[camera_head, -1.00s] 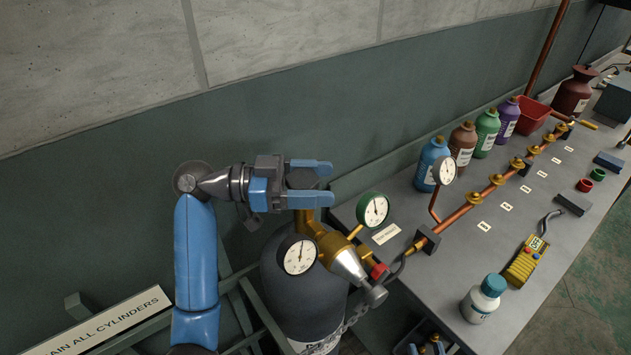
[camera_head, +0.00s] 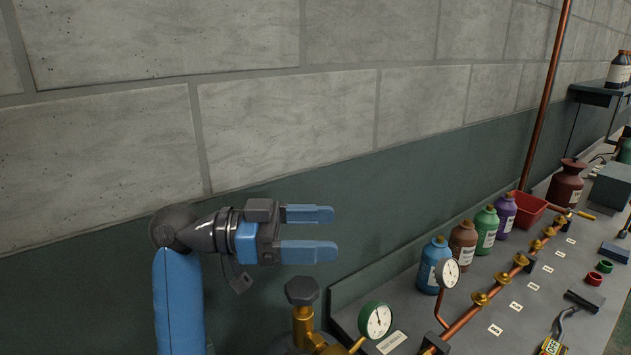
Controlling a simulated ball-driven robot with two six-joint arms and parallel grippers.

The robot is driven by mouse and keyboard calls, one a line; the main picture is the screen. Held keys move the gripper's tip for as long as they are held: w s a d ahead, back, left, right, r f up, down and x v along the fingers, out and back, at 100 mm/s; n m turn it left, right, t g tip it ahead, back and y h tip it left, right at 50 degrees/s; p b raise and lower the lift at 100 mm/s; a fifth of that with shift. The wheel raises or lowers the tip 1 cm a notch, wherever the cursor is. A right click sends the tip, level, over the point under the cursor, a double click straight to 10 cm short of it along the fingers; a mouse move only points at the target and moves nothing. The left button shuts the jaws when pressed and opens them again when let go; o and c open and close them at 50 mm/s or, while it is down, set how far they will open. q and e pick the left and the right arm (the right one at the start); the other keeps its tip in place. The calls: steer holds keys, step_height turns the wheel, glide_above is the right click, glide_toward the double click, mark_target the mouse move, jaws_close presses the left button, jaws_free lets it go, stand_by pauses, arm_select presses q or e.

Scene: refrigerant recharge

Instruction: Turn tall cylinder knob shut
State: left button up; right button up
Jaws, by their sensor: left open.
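The tall cylinder's knob (camera_head: 302,291) is dark grey and lobed. It sits on top of a brass valve stem (camera_head: 303,326) at the bottom of the head view. A green-rimmed gauge (camera_head: 376,320) stands to the right of the valve. My right gripper is not in view.
A grey bench (camera_head: 400,290) runs to the right with a copper pipe (camera_head: 465,320) and brass valves. Blue (camera_head: 432,265), brown, green and purple bottles stand along its back. A red bin (camera_head: 528,209) is farther off. The wall is behind my left arm.

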arm_select(q)
step_height(320, 180, up, 8)
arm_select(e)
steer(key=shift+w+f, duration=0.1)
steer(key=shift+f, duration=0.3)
arm_select(q)
steer(key=shift+w+d, duration=0.1)
steer(key=shift+w, duration=0.05)
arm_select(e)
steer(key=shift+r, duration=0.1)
